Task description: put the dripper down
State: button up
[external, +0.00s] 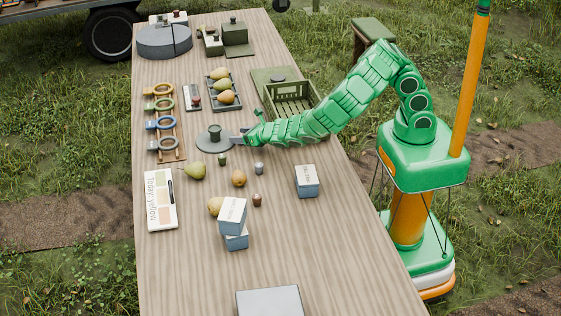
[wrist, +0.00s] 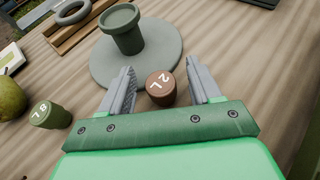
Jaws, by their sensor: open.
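My gripper (wrist: 161,72) is open, with a finger on each side of a brown dripper (wrist: 160,88) marked "2 L". Gaps show between the dripper and both fingers. The dripper looks upright at the near edge of a grey round plate (wrist: 105,75); I cannot tell whether it touches the plate. A dark green cup-like piece (wrist: 124,32) stands on the plate. In the external view, my gripper (external: 241,137) is low at the right side of the plate (external: 207,146); the brown dripper there is hidden.
A green crate (external: 290,108) lies behind my arm, and a pear tray (external: 236,104) beyond the plate.

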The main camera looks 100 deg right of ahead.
jog(key=shift+c, duration=0.4)
jog(key=c, duration=1)
jog(key=shift+c, duration=0.2)
jog(key=shift+r, duration=5)
